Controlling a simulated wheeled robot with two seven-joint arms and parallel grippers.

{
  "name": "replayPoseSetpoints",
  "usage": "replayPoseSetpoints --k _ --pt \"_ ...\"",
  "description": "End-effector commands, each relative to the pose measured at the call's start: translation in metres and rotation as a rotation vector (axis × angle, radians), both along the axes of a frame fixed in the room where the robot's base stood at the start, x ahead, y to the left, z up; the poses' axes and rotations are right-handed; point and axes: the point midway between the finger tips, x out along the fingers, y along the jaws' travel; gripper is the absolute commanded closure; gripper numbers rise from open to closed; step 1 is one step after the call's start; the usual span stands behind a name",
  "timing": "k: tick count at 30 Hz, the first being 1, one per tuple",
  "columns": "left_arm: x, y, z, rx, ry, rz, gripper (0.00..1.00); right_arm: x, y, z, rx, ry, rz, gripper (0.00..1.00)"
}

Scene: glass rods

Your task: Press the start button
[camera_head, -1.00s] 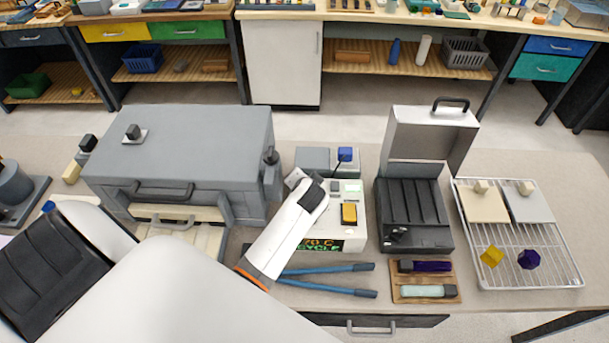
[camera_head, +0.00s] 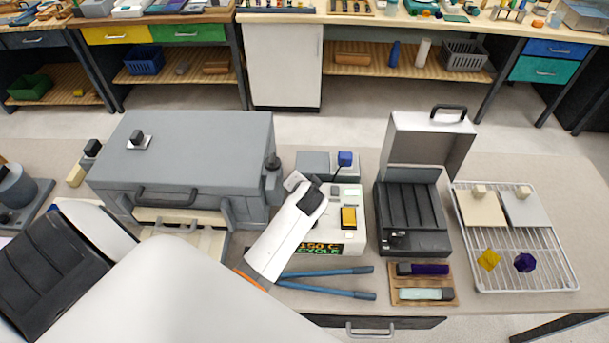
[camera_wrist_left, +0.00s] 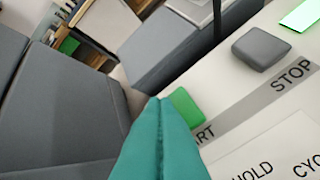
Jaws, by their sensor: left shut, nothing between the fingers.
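The white control box (camera_head: 351,235) stands mid-bench in the head view, with a yellow switch on top and a front display reading about 150 C CYCLE. In the left wrist view, the green start button (camera_wrist_left: 184,106) sits on its panel beside a partly covered label ending in "ART". A grey button (camera_wrist_left: 260,48) is by the STOP label. My left gripper (camera_wrist_left: 163,100) has its teal fingers shut and empty, their tips at the green button's left edge, partly covering it; contact cannot be told. In the head view my wrist hides the fingertips. My right gripper is not in view.
A grey furnace-like box (camera_head: 190,150) stands left of the control box. An open black-and-silver case (camera_head: 412,215) is to its right, then a wire rack (camera_head: 555,270). Blue-handled tongs (camera_head: 330,271) and a wooden tray (camera_head: 425,303) lie in front.

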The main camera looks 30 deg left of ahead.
Motion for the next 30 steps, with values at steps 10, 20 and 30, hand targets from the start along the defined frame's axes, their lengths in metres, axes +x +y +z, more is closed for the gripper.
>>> replayPoseSetpoints --k 10,20,30 --pt "0.001 0.000 0.027 0.000 -0.006 0.001 1.00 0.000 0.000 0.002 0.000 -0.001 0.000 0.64" --pt "0.001 0.000 0.051 -0.001 -0.005 0.001 1.00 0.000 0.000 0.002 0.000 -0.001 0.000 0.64" --pt "0.001 0.000 0.052 0.000 -0.005 0.000 1.00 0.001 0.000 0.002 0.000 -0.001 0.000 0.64"
